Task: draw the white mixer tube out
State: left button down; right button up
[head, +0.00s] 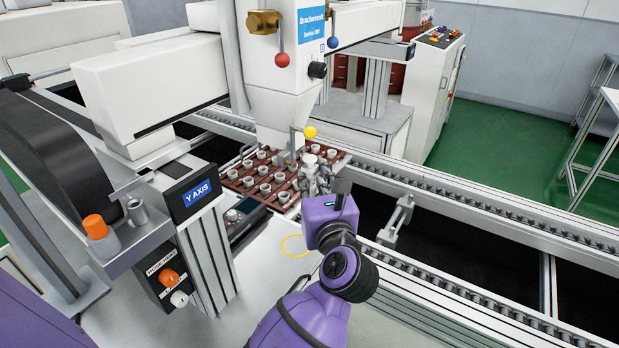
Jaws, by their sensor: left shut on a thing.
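The white dispensing head (278,100) tapers down to a nozzle over a red-brown tray (237,184) with several small white cups (265,188). My left gripper (306,162) is just right of the nozzle's lower end, below a yellow ball knob (310,132). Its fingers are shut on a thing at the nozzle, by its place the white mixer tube. The tube itself is too small and too covered by the fingers to make out clearly. My right gripper is not in view.
Conveyor rails (470,200) run past the tray to the right, with a dark gap between them. A Y AXIS post (197,193) with an orange knob (169,277) stands left. A yellow ring (293,246) lies left of my arm. A white cabinet (432,75) stands behind.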

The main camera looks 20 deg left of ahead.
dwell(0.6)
pick_arm(q)
jog(key=shift+s+d, duration=0.2)
jog(key=shift+d, duration=1.3)
